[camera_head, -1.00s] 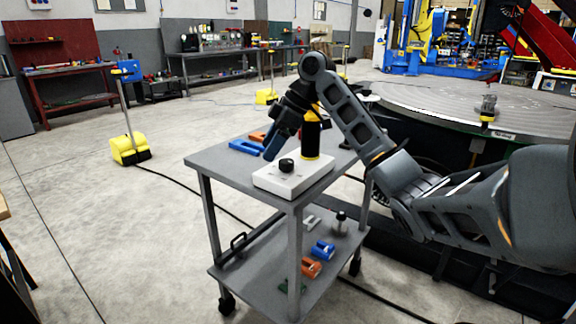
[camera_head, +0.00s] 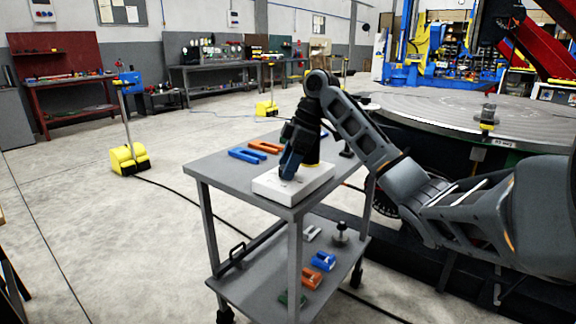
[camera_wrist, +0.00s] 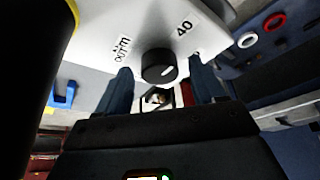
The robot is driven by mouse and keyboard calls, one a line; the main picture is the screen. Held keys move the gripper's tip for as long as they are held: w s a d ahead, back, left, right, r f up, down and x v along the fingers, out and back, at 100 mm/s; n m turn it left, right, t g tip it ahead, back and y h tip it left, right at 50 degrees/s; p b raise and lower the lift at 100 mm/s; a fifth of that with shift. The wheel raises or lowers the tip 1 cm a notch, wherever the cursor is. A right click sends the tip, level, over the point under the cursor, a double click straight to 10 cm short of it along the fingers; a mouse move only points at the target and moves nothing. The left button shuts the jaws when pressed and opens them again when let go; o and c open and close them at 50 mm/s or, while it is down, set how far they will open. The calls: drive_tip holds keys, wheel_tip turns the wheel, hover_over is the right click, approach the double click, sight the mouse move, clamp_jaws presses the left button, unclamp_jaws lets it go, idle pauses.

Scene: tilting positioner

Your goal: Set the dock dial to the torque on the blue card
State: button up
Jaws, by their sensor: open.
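A white dock box (camera_head: 310,186) sits on the front part of the grey cart's top. My gripper (camera_head: 289,172) points down over the dock and hides its dial in the head view. In the wrist view the black dial (camera_wrist: 158,66) has a light mark on its lower right and lies between the tips of my open gripper (camera_wrist: 157,78), with a gap on each side. The dock face (camera_wrist: 145,22) carries a "40" label (camera_wrist: 184,27) and another label (camera_wrist: 121,49) that I cannot read surely. A dark cylinder (camera_head: 313,150) stands behind my gripper. I cannot make out a blue card.
A blue U-shaped piece (camera_head: 247,155) and an orange one (camera_head: 265,146) lie on the cart top (camera_head: 215,172), left of the dock. The lower shelf (camera_head: 255,279) holds several small parts. A large round table (camera_head: 440,103) stands behind right. Floor left of the cart is mostly free.

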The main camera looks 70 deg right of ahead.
drive_tip(key=shift+w+f, duration=0.1)
drive_tip(key=shift+f, duration=0.05)
drive_tip(key=shift+c, duration=0.4)
drive_tip(key=c, duration=1)
drive_tip(key=shift+o, duration=0.2)
drive_tip(key=shift+p, duration=0.3)
